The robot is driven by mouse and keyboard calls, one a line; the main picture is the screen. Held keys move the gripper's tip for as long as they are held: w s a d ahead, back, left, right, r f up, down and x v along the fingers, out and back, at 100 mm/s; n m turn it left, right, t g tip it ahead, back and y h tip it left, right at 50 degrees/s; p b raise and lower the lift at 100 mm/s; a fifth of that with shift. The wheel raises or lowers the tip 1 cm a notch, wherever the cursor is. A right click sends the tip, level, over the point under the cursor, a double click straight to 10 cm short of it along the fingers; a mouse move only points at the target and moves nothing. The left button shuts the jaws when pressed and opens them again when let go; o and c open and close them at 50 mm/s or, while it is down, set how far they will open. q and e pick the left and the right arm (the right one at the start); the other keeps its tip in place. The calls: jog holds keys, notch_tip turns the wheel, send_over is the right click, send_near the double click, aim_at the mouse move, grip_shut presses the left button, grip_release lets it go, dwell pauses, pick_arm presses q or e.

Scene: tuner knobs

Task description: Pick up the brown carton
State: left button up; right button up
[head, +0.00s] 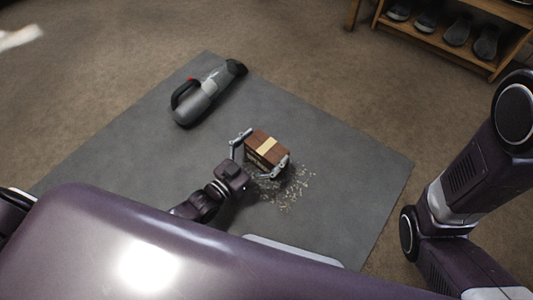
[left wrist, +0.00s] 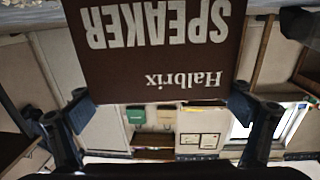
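The brown carton (head: 268,148), with a tan band across its top, is on or just above the grey mat (head: 340,160) in the head view; I cannot tell if it is lifted. In the left wrist view the carton (left wrist: 160,45) fills the upper middle, its "SPEAKER" and "Halbrix" lettering upside down. My left gripper (head: 267,146) has one finger on each side of it. In the left wrist view the fingertips of this gripper (left wrist: 160,93) meet the carton's two side edges. My right gripper is out of view.
Pale crumbs (head: 293,190) lie on the mat beside the carton. A grey handheld vacuum (head: 205,95) with a black handle lies farther back on the mat. A wooden shoe rack (head: 450,48) stands at top right.

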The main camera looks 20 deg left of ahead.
pick_arm(q)
jog(key=c, duration=0.6)
jog(key=shift+r, duration=0.1)
